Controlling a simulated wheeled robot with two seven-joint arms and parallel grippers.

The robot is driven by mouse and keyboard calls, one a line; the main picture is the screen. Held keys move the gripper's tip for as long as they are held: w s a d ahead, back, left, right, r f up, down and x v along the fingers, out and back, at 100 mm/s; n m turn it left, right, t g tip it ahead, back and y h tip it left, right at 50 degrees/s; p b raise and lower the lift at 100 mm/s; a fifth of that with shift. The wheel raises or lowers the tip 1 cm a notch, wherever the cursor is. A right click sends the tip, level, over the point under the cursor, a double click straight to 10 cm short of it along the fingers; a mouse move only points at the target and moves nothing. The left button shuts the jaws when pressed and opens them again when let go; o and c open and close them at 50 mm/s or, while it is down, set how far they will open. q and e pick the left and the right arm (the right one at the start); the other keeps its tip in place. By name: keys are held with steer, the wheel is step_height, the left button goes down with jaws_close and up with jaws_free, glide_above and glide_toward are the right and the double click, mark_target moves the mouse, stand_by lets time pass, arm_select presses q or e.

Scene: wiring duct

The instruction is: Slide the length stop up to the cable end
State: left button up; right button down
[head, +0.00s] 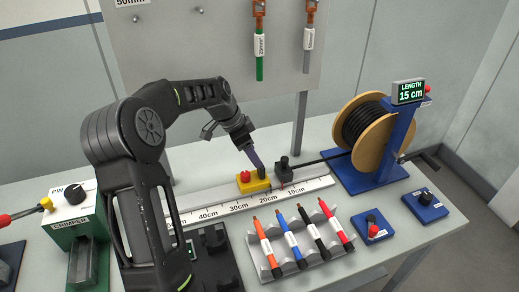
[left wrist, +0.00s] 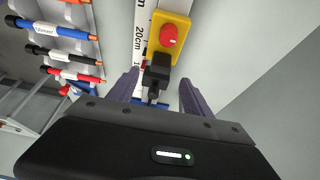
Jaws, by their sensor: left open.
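The length stop is a yellow block with a red knob (head: 251,182), sitting on the white ruler rail (head: 210,204) between the 20 and 30 cm marks as seen in the head view. It also shows in the left wrist view (left wrist: 169,36). A black block with a knob (head: 284,171) stands just right of it. The black cable (head: 330,156) runs from the reel to this block; its end cannot be made out. My left gripper (head: 258,168) is open and empty, low beside the stop. In the left wrist view its fingers (left wrist: 160,85) are spread apart. My right gripper is not in view.
A cable reel (head: 372,134) with a 15 cm length display (head: 409,92) stands at the right. Two blue control boxes (head: 426,207) sit at the right; a green crimper (head: 75,213) is at the left.

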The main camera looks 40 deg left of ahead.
mark_target(253, 176)
arm_select(q)
steer(key=b+x, duration=0.3)
steer(key=x, duration=0.4)
steer(key=shift+w+f, duration=0.2)
steer(key=shift+f, duration=0.05)
stand_by(0.3)
steer(key=shift+c, duration=0.5)
jaws_close()
stand_by(0.9)
